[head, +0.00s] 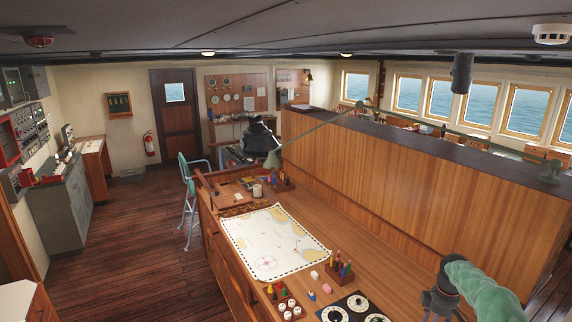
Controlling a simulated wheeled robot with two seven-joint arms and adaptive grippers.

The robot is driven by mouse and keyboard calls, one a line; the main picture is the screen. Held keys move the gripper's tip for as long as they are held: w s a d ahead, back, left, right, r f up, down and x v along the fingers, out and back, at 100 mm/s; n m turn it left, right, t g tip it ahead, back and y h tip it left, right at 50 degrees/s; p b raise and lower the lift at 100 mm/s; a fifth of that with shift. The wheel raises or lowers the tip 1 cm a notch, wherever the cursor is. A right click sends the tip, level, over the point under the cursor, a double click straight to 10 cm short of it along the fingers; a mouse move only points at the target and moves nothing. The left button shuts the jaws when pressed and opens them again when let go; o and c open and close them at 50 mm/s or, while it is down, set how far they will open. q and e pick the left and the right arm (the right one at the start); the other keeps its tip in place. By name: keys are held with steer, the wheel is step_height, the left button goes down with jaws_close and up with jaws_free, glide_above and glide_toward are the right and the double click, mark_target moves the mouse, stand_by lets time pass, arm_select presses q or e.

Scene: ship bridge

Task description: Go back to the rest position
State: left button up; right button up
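My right arm comes in at the lower right corner with a pale green link. Its dark gripper (438,301) is over the front right part of the wooden chart table (368,262). The gripper is small, dark and partly cut off by the bottom edge, so I cannot tell whether its fingers are open or shut. No held thing shows at it. My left arm and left gripper are not in view.
A chart (272,243) lies on the table. Several coloured pieces stand in a wooden holder (340,274), near a black panel with white dials (333,314). A wooden partition (420,188) rises behind. A green stool (190,190) stands left, beside open floor (130,240).

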steer(key=s+a+f+m+y, duration=0.15)
steer(key=s+a+f, duration=0.25)
steer(key=a+f, duration=0.6)
steer(key=s+a+f+m+y, duration=0.1)
steer(key=s+a+f+m, duration=0.25)
steer(key=a+f, duration=0.65)
steer(key=s+a+f+m, duration=0.2)
steer(key=s+a, duration=0.4)
steer(key=s, duration=0.3)
steer(key=s+a+f+m+y, duration=0.1)
steer(key=s+a+f+m, duration=0.15)
steer(key=s+a, duration=0.45)
steer(key=s+a+f+m, duration=0.1)
steer(key=s+a+m, duration=0.25)
steer(key=s, duration=0.75)
step_height(320, 180, down, 31)
steer(key=w+a+n+b, duration=0.1)
steer(key=b, duration=3.1)
steer(key=shift+w+a+r, duration=0.15)
steer(key=shift+w+a, duration=0.2)
steer(key=shift+w, duration=0.05)
